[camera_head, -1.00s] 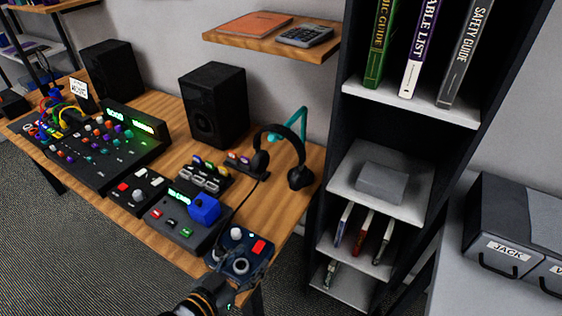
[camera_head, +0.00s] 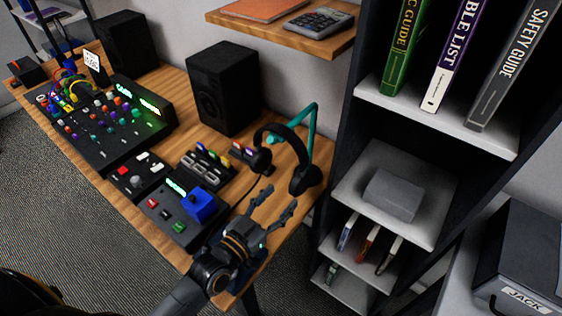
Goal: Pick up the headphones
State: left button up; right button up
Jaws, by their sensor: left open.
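The black headphones (camera_head: 304,180) hang on a teal stand (camera_head: 312,128) near the right end of the wooden desk. Their band arches over the top, with one ear cup to the left and one to the right. A dark cable runs down from the left cup. My left gripper (camera_head: 281,199) is open and empty, just in front of and below the headphones in the head view. Its fingers point up toward them, and I see no contact. My right gripper is not in view.
A black speaker (camera_head: 223,88) stands behind and left of the headphones. Control boxes with a blue block (camera_head: 200,205) lie on the desk (camera_head: 228,172) left of my gripper. A wooden wall shelf (camera_head: 290,35) hangs above. A dark bookcase (camera_head: 345,130) stands close on the right.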

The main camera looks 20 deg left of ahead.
aim_at(294, 185)
pick_arm(q)
jog(key=x, duration=0.3)
jog(key=shift+w+d, duration=0.15)
jog(key=shift+w, duration=0.2)
jog(key=shift+w+d+p, duration=0.2)
jog(key=shift+w+p, duration=0.15)
jog(key=shift+w, duration=0.1)
jog(key=p+x, duration=0.1)
jog(key=x, duration=0.2)
jog(key=shift+w+f, duration=0.15)
jog(key=shift+w, duration=0.1)
jog(key=shift+w+d+f, duration=0.1)
jog(key=shift+w+d, duration=0.1)
jog(key=shift+w, duration=0.15)
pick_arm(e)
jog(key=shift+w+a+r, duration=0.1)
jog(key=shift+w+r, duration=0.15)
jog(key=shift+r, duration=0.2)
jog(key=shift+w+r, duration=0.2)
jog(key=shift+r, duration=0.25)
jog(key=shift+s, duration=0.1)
pick_arm(q)
grip_shut()
